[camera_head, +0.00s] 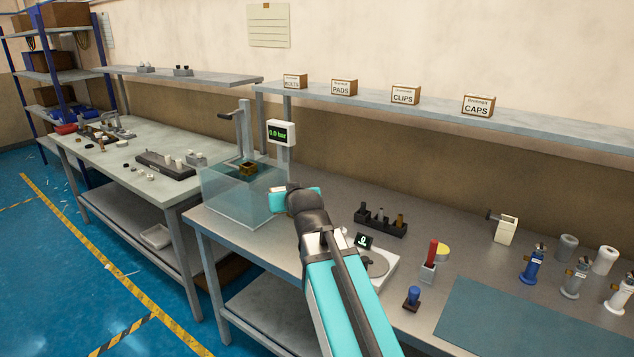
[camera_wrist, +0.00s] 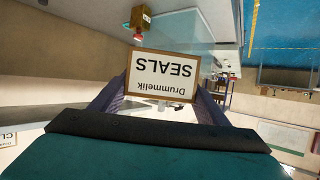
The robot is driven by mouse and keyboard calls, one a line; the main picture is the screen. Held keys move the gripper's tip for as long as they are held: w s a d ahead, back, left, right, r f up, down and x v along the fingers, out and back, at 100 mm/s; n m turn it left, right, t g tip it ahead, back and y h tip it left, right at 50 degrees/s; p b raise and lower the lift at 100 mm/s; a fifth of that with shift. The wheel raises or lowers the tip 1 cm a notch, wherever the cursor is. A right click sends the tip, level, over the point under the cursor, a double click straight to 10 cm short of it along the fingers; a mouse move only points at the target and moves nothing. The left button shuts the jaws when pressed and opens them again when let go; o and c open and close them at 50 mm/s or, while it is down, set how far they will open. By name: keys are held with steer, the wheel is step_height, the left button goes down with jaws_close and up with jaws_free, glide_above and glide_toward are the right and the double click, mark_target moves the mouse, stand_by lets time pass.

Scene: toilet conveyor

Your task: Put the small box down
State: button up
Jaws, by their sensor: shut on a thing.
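The small box (camera_wrist: 160,76) is in the wrist view, with a tan edge and a white label reading "Drummelik SEALS" upside down. It sits between the two dark fingers of my gripper (camera_wrist: 158,100), which is shut on it. In the head view my gripper (camera_head: 283,198) is above the workbench, by the right side of the clear tank (camera_head: 232,205). A small brown block (camera_head: 247,170) shows against the tank there; I cannot tell whether it is the held box. What is under the box is hidden.
A shelf (camera_head: 560,126) along the wall bears several labelled boxes, including CLIPS (camera_head: 405,95) and CAPS (camera_head: 478,105). A pressure display (camera_head: 280,133) stands by the tank. A blue-grey mat (camera_head: 530,318) lies bare.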

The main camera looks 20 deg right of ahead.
steer(key=a, duration=0.2)
steer(key=a+f, duration=0.1)
steer(key=shift+s+a, duration=0.25)
steer(key=shift+a, duration=0.1)
